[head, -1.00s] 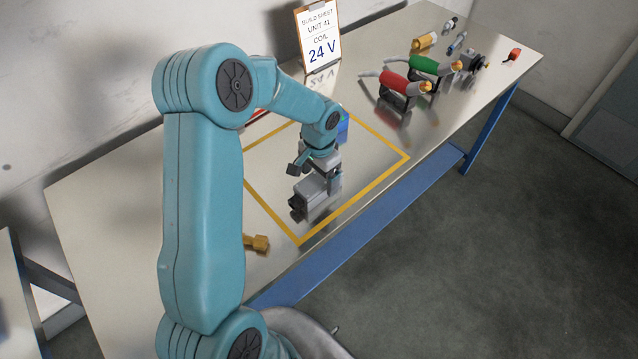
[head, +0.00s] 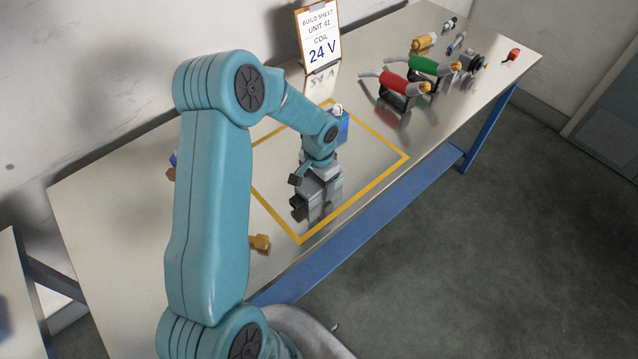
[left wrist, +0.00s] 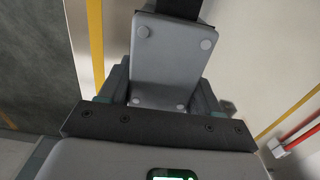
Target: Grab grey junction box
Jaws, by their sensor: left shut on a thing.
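The grey junction box (head: 305,203) is inside the yellow outline on the table, with a dark fitting on its near end. My left gripper (head: 318,190) is over it from above, jaws closed around the box. In the left wrist view the box's grey lid (left wrist: 172,55) with round corner screws sits between the two fingers (left wrist: 162,92). The gripper hides part of the box in the head view. Whether the box touches the table I cannot tell. My right gripper is not in view.
A blue part (head: 342,128) stands just behind my left wrist. Red (head: 400,84) and green (head: 428,65) cylinders on stands are at the far right. A build sheet (head: 319,36) stands at the back.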

